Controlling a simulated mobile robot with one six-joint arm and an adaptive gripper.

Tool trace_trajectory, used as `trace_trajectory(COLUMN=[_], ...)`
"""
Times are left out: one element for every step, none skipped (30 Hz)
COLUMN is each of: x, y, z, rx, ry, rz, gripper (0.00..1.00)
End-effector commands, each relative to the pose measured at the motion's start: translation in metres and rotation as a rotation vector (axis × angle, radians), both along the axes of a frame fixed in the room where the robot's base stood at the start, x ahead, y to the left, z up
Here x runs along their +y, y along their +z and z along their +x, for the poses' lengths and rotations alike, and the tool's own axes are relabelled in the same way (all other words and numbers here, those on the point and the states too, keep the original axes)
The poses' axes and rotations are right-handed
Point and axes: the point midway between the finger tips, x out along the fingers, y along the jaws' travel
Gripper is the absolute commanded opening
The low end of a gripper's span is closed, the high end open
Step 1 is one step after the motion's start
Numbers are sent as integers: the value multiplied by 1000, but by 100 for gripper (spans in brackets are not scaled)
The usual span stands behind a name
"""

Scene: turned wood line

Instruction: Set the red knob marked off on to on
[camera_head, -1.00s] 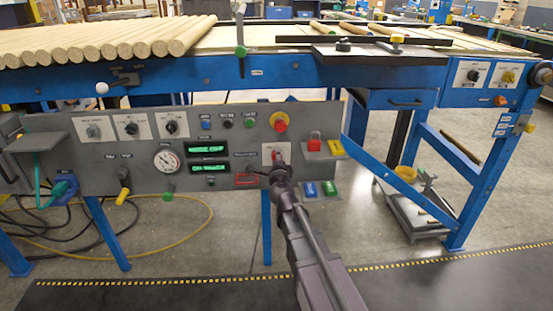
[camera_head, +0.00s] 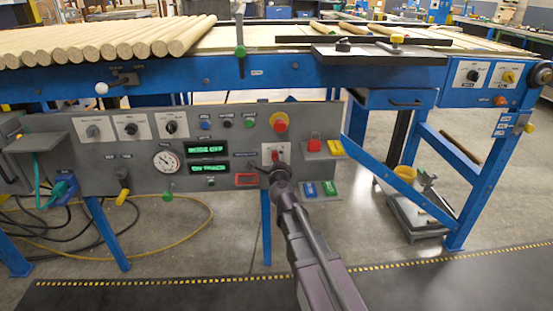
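The red knob (camera_head: 276,155) sits on a pale plate (camera_head: 266,160) at the right part of the grey control panel, below the red mushroom button. Only a small part of the knob shows; its marking and its pointing direction are too small to read. My gripper (camera_head: 279,169) is right in front of the plate, just below the visible red of the knob, and covers the plate's lower part. I cannot tell whether the gripper touches the knob, or whether its fingers are open or shut.
A red mushroom button (camera_head: 279,122) is just above. Two green-lit displays (camera_head: 209,150) and a red-framed label (camera_head: 246,180) are at left.

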Motion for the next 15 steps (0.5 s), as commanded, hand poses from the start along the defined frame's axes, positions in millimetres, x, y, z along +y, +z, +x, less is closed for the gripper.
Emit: trace_trajectory(x=[0,0,0,0,0,0,0,0,0,0,0,0,0,0,0], y=[0,0,0,0,0,0,0,0,0,0,0,0,0,0,0], z=[0,0,0,0,0,0,0,0,-1,-1,-1,-2,-3,-4,-6], rx=[0,0,0,0,0,0,0,0,0,0,0,0,0,-1,0], ry=[0,1,1,1,1,1,1,1,1,1,1,1,1,2,2], rz=[0,-1,-1,-1,-1,-1,-1,-1,-1,-2,-2,-2,-2,-2,-2], gripper=[84,84,84,84,84,84,84,84,84,84,84,84,84,84,84])
